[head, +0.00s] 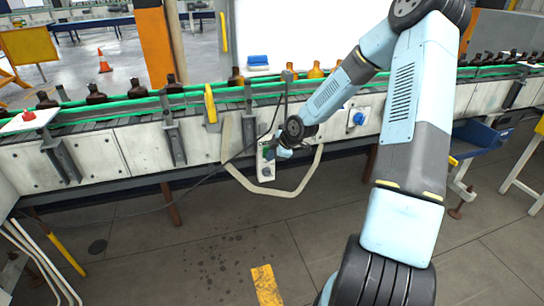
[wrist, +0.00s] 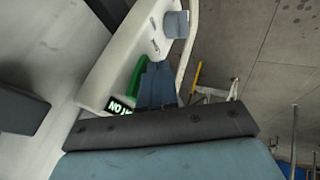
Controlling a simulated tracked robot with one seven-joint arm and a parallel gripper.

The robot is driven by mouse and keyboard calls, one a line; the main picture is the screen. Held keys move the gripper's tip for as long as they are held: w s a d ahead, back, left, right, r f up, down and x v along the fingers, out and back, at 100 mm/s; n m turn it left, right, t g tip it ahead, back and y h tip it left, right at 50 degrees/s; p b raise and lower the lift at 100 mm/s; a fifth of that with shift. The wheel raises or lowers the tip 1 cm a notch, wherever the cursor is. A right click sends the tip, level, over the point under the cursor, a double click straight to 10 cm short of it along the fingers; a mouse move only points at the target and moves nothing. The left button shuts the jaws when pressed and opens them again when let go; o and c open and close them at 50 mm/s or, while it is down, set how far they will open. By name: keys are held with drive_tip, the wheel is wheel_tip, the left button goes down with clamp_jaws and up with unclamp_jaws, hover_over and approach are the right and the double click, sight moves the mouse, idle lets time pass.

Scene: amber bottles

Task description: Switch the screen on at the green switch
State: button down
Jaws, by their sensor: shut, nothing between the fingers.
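The white switch box (head: 266,172) hangs on the front of the conveyor, and it fills the upper middle of the wrist view (wrist: 112,75). The green switch (wrist: 134,84) is on its face, partly hidden by my fingers. A small dark label with bright letters (wrist: 120,106) sits by its lower end; I read only "ON" on it. A grey knob (wrist: 176,24) is further along the box. My gripper (wrist: 158,74) is shut and empty, its fingertips at the green switch. I cannot tell whether they touch it. In the head view my gripper (head: 279,153) is at the box.
A pale guard bar (head: 285,193) loops around the box. The conveyor (head: 100,150) carries several amber bottles (head: 96,95). A blue knob (head: 358,118) on a white plate is to the right, and a red button (head: 28,116) is far left. The floor in front is mostly clear.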

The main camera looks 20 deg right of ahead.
drive_tip(key=shift+r, duration=0.15)
drive_tip(key=shift+r, duration=0.65)
drive_tip(key=shift+s, duration=0.1)
drive_tip(key=s+d+r, duration=0.4)
drive_tip(key=s+r, duration=0.2)
drive_tip(key=s, duration=0.3)
drive_tip(key=shift+s+r, duration=0.15)
drive_tip(key=shift+s, duration=0.25)
